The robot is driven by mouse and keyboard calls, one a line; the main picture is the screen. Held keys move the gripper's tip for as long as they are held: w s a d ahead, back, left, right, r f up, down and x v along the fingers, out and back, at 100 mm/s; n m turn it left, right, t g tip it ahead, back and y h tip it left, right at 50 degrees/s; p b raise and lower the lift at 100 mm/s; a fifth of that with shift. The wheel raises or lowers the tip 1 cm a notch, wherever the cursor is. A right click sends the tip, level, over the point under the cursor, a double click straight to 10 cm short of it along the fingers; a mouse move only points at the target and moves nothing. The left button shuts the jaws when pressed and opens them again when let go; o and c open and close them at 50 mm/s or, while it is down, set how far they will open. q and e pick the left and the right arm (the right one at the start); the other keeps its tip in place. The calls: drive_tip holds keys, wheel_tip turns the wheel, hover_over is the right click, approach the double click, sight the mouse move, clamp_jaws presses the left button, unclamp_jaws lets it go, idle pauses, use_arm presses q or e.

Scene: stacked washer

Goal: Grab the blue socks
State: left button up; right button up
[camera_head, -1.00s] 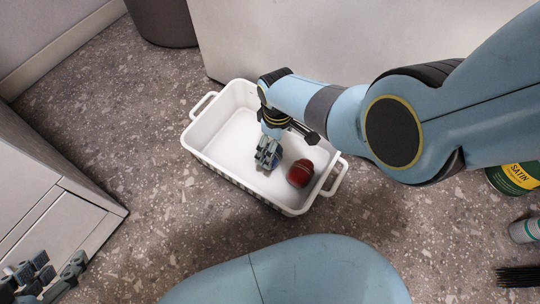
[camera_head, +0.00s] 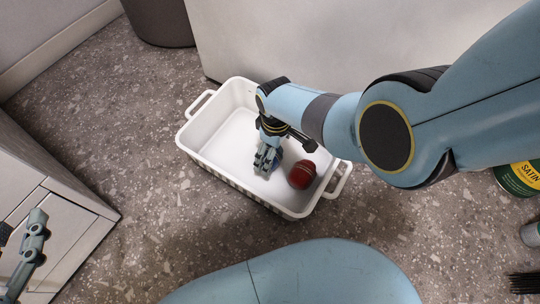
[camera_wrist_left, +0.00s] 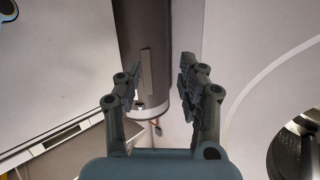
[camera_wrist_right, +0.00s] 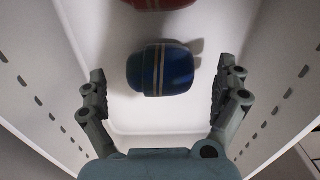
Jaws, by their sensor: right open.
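The blue socks (camera_wrist_right: 161,70) are a rolled bundle with pale stripes, lying on the floor of a white basket (camera_head: 222,133). My right gripper (camera_wrist_right: 165,98) is open inside the basket, its fingers to either side of the bundle in the right wrist view and apart from it. In the head view my right gripper (camera_head: 265,168) mostly hides the blue socks. A red rolled bundle (camera_head: 302,174) lies close by in the basket; its edge shows in the right wrist view (camera_wrist_right: 158,3). My left gripper (camera_wrist_left: 165,95) is open and empty, away from the basket.
The slotted basket walls (camera_wrist_right: 30,90) rise close on both sides of my right gripper. A white cabinet (camera_head: 55,215) stands at left and a dark bin (camera_head: 160,20) behind. A paint can (camera_head: 520,177) stands at right. Speckled floor is free around the basket.

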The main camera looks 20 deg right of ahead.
drive_tip(key=shift+f+b, duration=0.55)
drive_tip(key=shift+f, duration=0.3)
drive_tip(key=shift+f+b, duration=0.5)
drive_tip(key=shift+f, duration=0.05)
drive_tip(key=shift+w, duration=0.1)
drive_tip(key=c, duration=1)
use_arm(q)
drive_tip(key=w+r+m+t+h, duration=0.1)
drive_tip(key=w+r+t, duration=0.1)
drive_tip(key=r, duration=0.5)
drive_tip(key=w+d+r+t+h, duration=0.1)
drive_tip(key=w+r+t, duration=0.2)
drive_tip(key=r+t, duration=0.2)
wheel_tip(320, 180, up, 3)
drive_tip(key=shift+w+d+f+m+h, duration=0.15)
drive_tip(key=shift+w+d+m+h, duration=0.15)
drive_tip(key=shift+m, duration=0.1)
